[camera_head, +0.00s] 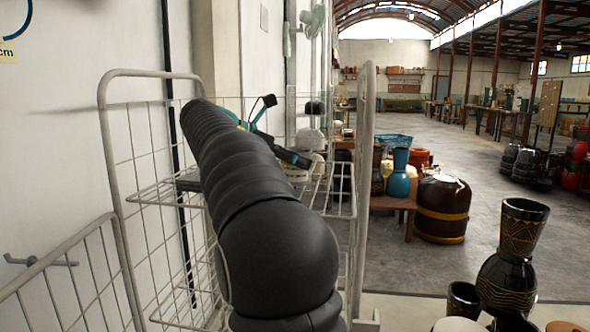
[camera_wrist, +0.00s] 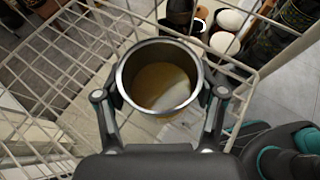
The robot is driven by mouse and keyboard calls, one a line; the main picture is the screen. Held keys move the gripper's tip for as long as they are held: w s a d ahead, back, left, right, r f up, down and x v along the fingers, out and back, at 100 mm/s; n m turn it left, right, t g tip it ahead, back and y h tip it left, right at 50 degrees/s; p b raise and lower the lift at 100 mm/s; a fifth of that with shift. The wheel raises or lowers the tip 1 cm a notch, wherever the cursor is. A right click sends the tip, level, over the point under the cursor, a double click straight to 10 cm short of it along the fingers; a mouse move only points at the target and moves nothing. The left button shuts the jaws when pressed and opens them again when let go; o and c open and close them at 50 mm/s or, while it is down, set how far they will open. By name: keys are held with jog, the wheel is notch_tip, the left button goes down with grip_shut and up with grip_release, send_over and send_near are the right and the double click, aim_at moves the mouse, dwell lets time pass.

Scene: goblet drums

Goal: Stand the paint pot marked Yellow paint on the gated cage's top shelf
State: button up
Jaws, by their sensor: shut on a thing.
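In the wrist view the paint pot (camera_wrist: 160,77) is a metal pot with an open top and a yellowish inside. My gripper (camera_wrist: 159,96) is shut on it, one finger on each side. Its label does not show, so I cannot read the mark. White wires of the gated cage (camera_wrist: 60,62) show around and beneath the pot; I cannot tell if it touches them. In the head view the gated cage (camera_head: 364,190) stands beside the wall, with a wire shelf (camera_head: 153,194) near its top. My dark arm reaches over it and hides much of the shelf.
In the head view a blue vase (camera_head: 399,176) stands on a low table, with a large dark drum (camera_head: 443,208) beside it. A black patterned goblet drum (camera_head: 510,262) is at lower right. White and dark vessels (camera_wrist: 222,40) lie past the wires in the wrist view.

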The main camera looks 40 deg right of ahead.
jog(key=shift+f, duration=1.15)
jog(key=shift+f, duration=0.15)
jog(key=o, duration=1.3)
jog(key=shift+o, duration=0.2)
jog(key=v, duration=1.2)
